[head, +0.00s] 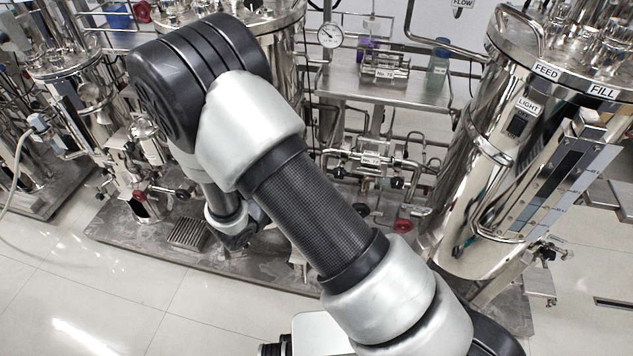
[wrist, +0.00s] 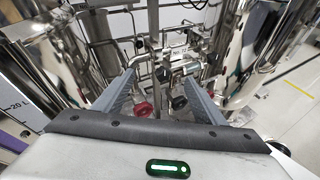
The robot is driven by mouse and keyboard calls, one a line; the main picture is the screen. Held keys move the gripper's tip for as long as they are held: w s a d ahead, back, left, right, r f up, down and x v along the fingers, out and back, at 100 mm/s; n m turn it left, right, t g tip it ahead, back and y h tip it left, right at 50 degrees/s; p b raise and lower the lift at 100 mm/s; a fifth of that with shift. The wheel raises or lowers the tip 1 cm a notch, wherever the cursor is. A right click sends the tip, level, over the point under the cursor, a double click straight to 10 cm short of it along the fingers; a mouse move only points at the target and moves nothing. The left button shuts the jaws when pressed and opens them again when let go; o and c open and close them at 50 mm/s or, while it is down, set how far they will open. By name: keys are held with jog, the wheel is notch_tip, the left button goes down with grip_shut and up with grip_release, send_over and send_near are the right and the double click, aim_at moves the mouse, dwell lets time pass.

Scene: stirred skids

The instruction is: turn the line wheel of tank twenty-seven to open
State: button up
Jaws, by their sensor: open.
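My gripper (wrist: 160,80) is open, its two grey fingers spread wide with nothing between them that they touch. In the wrist view a red hand wheel (wrist: 143,108) and a dark hand wheel (wrist: 178,103) show beyond and between the fingers, among steel pipes. In the head view my arm hides most of my gripper. Low on the pipework there, a red wheel (head: 403,225) and a black wheel (head: 362,210) show right of my arm, and another red wheel (head: 139,196) shows left of it. I cannot read a tank number twenty-seven or tell which wheel is its line wheel.
A large steel tank (head: 470,180) labelled FEED, FILL and LIGHT stands at the right. A steel shelf (head: 420,93) with a numbered plate stands at the back. Thin pipes crowd the skid (head: 130,235). The tiled floor (head: 90,290) in front is clear.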

jog(key=s+a+f+n+t+y+b, duration=0.2)
jog(key=s+f+t+b, duration=0.15)
jog(key=f, duration=0.55)
jog(key=s+a+f+n+t+y+b, duration=0.1)
jog(key=s+f+n+t+y+b, duration=0.2)
jog(key=f, duration=0.6)
jog(key=shift+m+t+h, duration=0.25)
jog(key=shift+m+h, duration=0.15)
jog(key=shift+m, duration=0.1)
jog(key=b+x, duration=0.2)
jog(key=x, duration=1.5)
jog(key=shift+s+r, duration=0.1)
jog(key=shift+r, duration=0.1)
jog(key=c, duration=1)
jog(key=shift+c, duration=0.2)
